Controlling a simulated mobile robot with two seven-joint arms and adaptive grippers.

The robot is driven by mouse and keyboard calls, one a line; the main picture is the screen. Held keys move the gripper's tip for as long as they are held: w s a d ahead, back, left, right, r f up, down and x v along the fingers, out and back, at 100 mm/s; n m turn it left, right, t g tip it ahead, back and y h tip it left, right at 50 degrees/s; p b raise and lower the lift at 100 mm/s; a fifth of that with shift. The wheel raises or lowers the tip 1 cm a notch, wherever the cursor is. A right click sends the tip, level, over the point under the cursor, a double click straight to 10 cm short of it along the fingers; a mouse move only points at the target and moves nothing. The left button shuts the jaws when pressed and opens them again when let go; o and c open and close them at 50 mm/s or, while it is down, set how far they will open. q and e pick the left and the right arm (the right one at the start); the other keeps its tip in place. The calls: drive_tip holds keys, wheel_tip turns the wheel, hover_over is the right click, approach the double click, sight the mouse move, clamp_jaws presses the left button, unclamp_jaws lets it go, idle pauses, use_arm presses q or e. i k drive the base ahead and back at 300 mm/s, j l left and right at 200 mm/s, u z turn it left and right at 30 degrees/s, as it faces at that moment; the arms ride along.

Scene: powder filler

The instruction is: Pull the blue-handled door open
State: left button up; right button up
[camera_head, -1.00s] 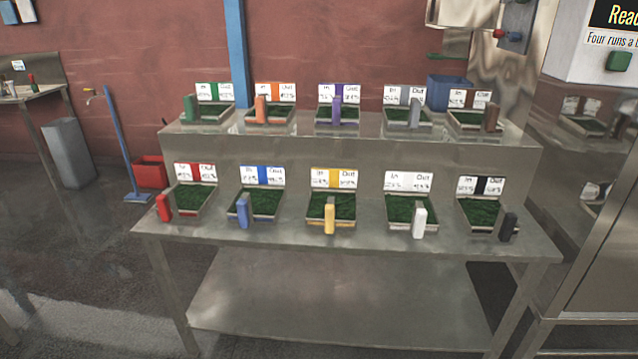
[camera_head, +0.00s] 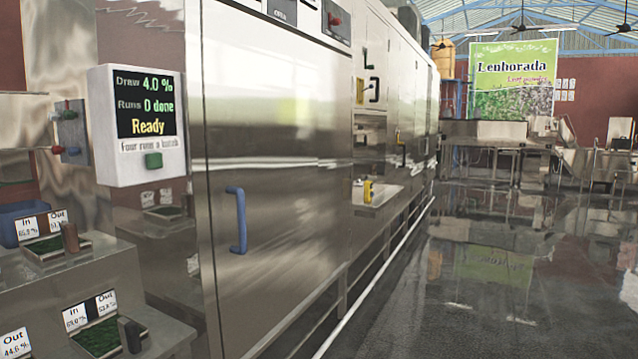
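The door (camera_head: 285,185) is a large, tall stainless steel panel on the front of a long machine, left of centre. Its blue handle (camera_head: 240,222) is an upright bar near the panel's left edge. The door looks closed, flush with the machine front. Neither of my grippers shows in the head view, so nothing is seen touching the handle.
A white display box (camera_head: 140,122) reading "Ready" juts out left of the door. A stepped steel table (camera_head: 150,312) with trays of green powder stands at the lower left. A white line (camera_head: 375,280) runs along the machine's foot. The dark floor (camera_head: 470,310) at right is clear.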

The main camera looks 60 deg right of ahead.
sight(276, 102)
drive_tip(key=z, duration=1.8)
